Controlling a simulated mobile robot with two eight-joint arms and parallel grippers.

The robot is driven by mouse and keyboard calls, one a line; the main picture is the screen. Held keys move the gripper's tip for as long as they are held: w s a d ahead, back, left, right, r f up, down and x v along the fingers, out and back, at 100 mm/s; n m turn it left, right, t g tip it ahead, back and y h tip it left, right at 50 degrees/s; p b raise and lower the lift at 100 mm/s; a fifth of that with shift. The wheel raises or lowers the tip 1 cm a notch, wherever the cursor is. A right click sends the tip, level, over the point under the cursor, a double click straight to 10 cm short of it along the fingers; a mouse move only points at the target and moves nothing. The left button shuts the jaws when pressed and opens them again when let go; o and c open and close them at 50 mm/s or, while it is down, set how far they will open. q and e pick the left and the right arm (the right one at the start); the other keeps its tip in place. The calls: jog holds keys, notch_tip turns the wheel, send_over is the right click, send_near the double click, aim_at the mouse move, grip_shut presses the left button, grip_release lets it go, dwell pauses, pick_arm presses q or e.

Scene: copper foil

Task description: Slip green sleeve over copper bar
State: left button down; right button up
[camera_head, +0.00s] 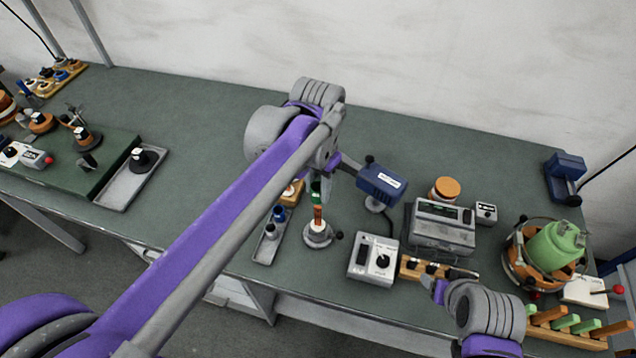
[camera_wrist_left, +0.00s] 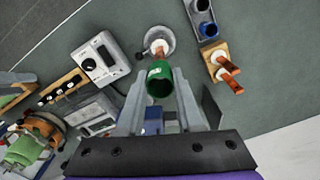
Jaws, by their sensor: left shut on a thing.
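My left gripper (camera_head: 318,186) is shut on the green sleeve (camera_head: 315,190), which hangs between its fingertips. The copper bar (camera_head: 318,214) stands upright on a round grey stand (camera_head: 318,236), just below the sleeve in the head view. In the left wrist view the sleeve (camera_wrist_left: 159,80) shows its open end between the fingers (camera_wrist_left: 158,95), and the bar (camera_wrist_left: 158,47) shows just beyond it. I cannot tell whether the sleeve's lower edge touches or surrounds the bar's tip. My right gripper (camera_head: 436,290) is low at the right; its jaw gap is unclear.
A grey tray (camera_head: 263,246) stands left of the stand, with a wooden block holding copper pieces (camera_wrist_left: 216,60) nearby. A blue device (camera_head: 381,184) stands close behind at right. A white control box (camera_head: 373,260) is to the right. The table's left middle is clear.

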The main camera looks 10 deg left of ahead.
pick_arm(q)
jog(key=shift+f, duration=0.8)
jog(key=shift+s+r, duration=0.15)
jog(key=shift+w, duration=0.2)
jog(key=shift+f+b, duration=0.45)
jog(key=shift+f, duration=0.05)
pick_arm(e)
jog(key=shift+s+f, duration=0.5)
jog(key=shift+f, duration=0.35)
pick_arm(q)
jog(key=shift+w, duration=0.1)
pick_arm(e)
jog(key=shift+w, duration=0.1)
pick_arm(q)
jog(key=shift+f, duration=0.15)
pick_arm(e)
jog(key=shift+f, duration=0.1)
pick_arm(q)
jog(key=shift+s+f, duration=0.2)
jog(key=shift+s, duration=0.05)
pick_arm(e)
jog(key=shift+s+f, duration=0.2)
